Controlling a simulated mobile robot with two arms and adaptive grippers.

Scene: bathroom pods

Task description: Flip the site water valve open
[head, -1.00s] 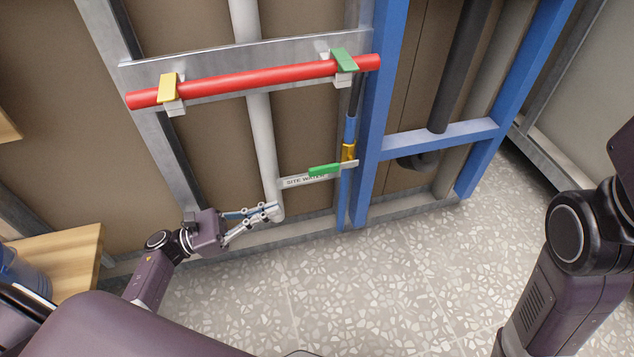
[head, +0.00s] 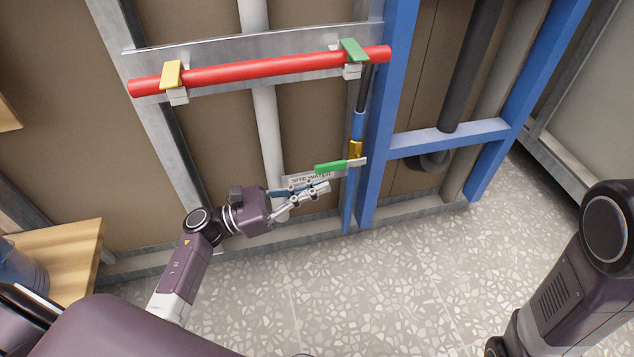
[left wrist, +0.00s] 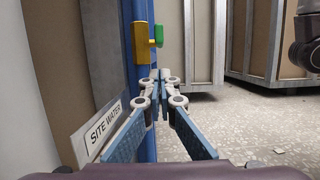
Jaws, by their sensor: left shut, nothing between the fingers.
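The site water valve has a green lever (head: 330,167) lying sideways, pointing left from a brass body (head: 355,150) on a thin blue pipe (head: 347,205). In the left wrist view the brass body (left wrist: 140,42) and the green lever (left wrist: 158,36) are above and beyond the fingertips. A white "SITE WATER" label (head: 299,179) sits behind and below the lever, partly covered by my gripper. My left gripper (head: 325,187) is shut and empty, just below the lever, apart from it as far as I can tell. My right gripper is out of view.
A blue frame post (head: 384,120) stands right of the valve. A wooden surface (head: 60,262) is at left. The speckled floor is clear.

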